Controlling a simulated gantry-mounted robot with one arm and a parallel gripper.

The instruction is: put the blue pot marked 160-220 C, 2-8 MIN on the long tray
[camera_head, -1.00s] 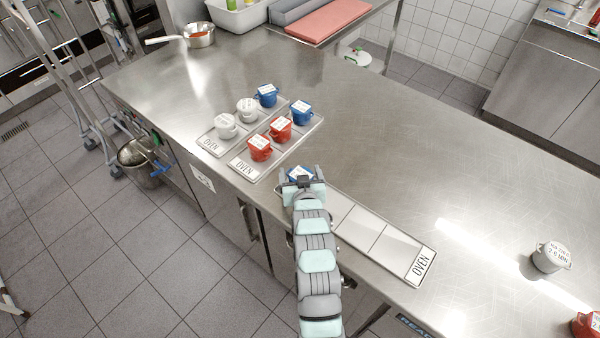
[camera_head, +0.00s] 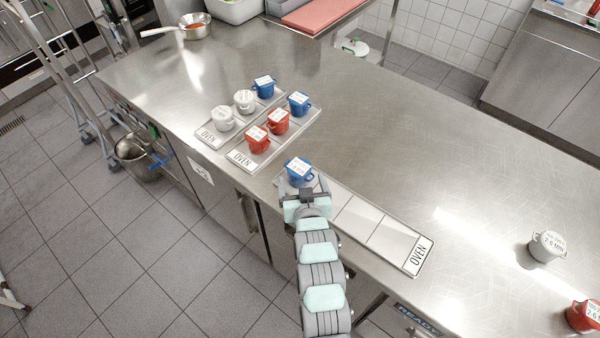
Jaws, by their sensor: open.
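A blue pot (camera_head: 299,171) with a white label on its lid stands upright on the left end of the long tray (camera_head: 388,241). The label is too small to read. The rest of the long tray is empty, with "OVEN" marked at its right end. My gripper (camera_head: 303,188) is open just in front of the pot, and partly hides the tray's near edge. Two other blue pots, one at the back left (camera_head: 264,88) and one at the back right (camera_head: 299,104), stand on two shorter trays.
The left oven tray (camera_head: 206,136) also holds two white pots (camera_head: 223,119); the right oven tray (camera_head: 240,160) also holds two red pots (camera_head: 257,140). A white pot (camera_head: 546,247) and a red pot (camera_head: 583,316) stand at the right. The counter's middle is clear.

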